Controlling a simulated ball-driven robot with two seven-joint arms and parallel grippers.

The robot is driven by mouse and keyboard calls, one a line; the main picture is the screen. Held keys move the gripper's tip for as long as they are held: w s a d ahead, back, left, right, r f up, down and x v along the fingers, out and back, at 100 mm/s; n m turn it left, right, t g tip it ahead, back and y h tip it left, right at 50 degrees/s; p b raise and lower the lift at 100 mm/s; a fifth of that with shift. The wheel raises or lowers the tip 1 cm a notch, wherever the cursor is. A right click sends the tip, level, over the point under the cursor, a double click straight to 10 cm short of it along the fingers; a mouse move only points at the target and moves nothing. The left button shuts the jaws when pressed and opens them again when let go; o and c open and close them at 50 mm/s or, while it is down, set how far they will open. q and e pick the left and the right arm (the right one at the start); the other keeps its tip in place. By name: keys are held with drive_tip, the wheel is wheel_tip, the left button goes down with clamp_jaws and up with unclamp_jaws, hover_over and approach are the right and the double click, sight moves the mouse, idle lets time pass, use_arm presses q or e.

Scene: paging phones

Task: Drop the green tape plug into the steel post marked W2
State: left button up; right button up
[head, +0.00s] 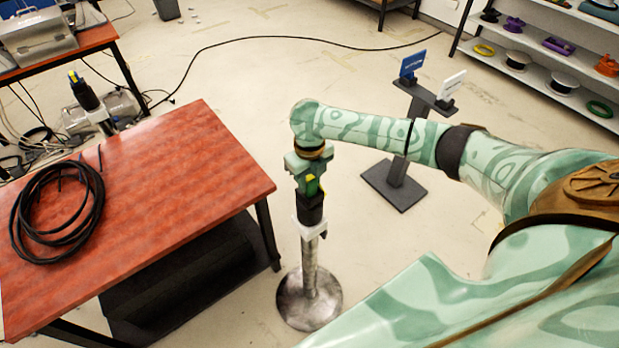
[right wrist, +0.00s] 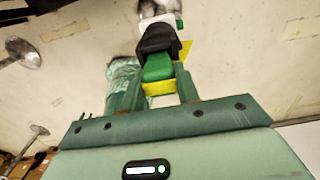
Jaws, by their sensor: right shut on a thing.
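My right gripper (head: 309,178) is shut on the green tape plug (head: 312,186), which shows green and yellow and sits at the top of a black part. In the right wrist view the plug's green block (right wrist: 158,68) is between my two fingers (right wrist: 158,92), with the black part (right wrist: 157,38) beyond it. Directly below in the head view is a steel post (head: 309,265) with a white collar and a round base. I cannot tell whether the plug is seated in it or just above it, and no W2 marking is readable. My left gripper is not in view.
A red-brown table (head: 190,150) with coiled black cable (head: 60,215) stands left of the post. Another post with a black top (head: 84,94) is behind the table. A dark stand with blue and white cards (head: 397,185) is right, behind my arm. Shelves (head: 545,45) are at upper right.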

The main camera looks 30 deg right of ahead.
drive_tip(key=shift+f, duration=0.2)
idle(0.6)
drive_tip(key=shift+r, duration=0.15)
drive_tip(key=shift+r+p, duration=0.7)
drive_tip(key=shift+p, duration=0.4)
drive_tip(key=shift+f, duration=0.85)
idle(0.7)
drive_tip(key=shift+r, duration=0.15)
